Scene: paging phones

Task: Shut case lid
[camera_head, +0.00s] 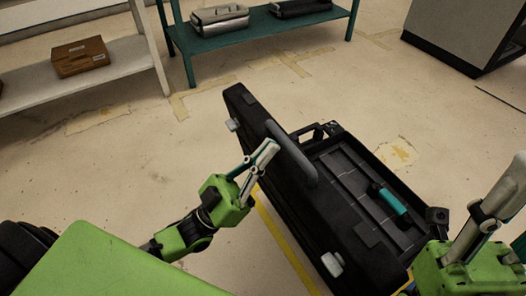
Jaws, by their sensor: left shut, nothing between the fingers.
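A black case (408,235) lies open on the floor right of centre. Inside the case is a tool with a teal grip (393,202). My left gripper (266,152) is shut and empty, at the lid's outer side close to the handle. I cannot tell whether it touches the lid. My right gripper (510,180) is at the right edge, beside the case's near right part; its fingers are partly out of frame.
A teal shelf (255,34) at the back holds a silver case (219,18) and a dark case (300,7). A pale shelf (120,62) with a cardboard box (81,58) stands at the left. A grey cabinet (465,35) is at upper right. The floor left of the case is clear.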

